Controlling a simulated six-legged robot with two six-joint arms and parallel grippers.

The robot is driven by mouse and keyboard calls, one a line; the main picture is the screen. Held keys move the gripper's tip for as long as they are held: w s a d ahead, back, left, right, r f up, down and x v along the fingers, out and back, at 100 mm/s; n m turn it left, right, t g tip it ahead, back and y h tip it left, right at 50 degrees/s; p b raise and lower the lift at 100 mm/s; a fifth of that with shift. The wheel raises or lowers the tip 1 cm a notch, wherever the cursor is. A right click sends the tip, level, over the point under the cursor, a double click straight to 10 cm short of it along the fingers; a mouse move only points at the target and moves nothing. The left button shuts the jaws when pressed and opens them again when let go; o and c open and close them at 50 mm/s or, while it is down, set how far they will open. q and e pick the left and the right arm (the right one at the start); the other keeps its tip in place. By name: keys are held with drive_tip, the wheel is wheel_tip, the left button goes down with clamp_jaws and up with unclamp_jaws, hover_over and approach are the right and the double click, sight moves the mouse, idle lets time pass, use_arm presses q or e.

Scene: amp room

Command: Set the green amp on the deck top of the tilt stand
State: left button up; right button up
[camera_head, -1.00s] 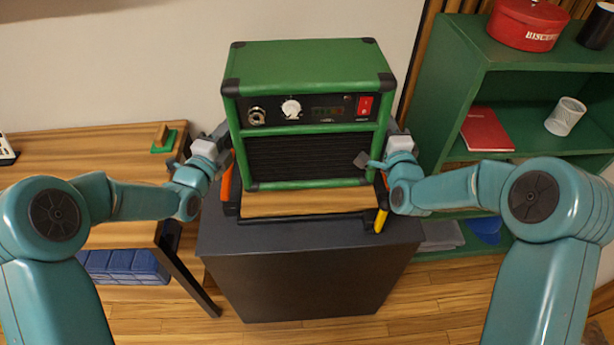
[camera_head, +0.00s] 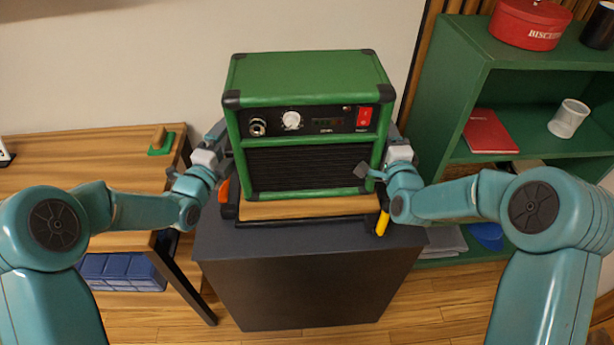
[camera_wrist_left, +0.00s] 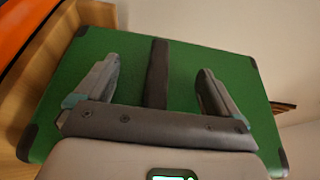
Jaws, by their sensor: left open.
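The green amp (camera_head: 308,80) stands upright at the centre, its black grille and control panel facing me. Its base appears to rest on the wooden deck top of the tilt stand (camera_head: 308,209), with a strip of bare wood in front. The stand is on a dark cabinet. My left gripper (camera_head: 218,140) is at the amp's left side; in the left wrist view its two fingers (camera_wrist_left: 155,88) are spread either side of a dark strap (camera_wrist_left: 157,75) on the amp's green side. My right gripper (camera_head: 385,148) is at the amp's right side, its fingers partly hidden.
The dark cabinet (camera_head: 308,275) fills the middle. An orange part (camera_head: 224,190) and a yellow part (camera_head: 382,222) flank the deck. A wooden table (camera_head: 75,160) stands left. A green shelf (camera_head: 465,80) stands close on the right, holding a red tin (camera_head: 530,25) and red book (camera_head: 490,131).

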use_arm(q)
drive_tip(key=shift+s, duration=0.1)
drive_tip(key=v, duration=1.2)
use_arm(e)
drive_tip(key=o, duration=0.8)
drive_tip(key=d, duration=0.7)
drive_tip(key=shift+s, duration=0.35)
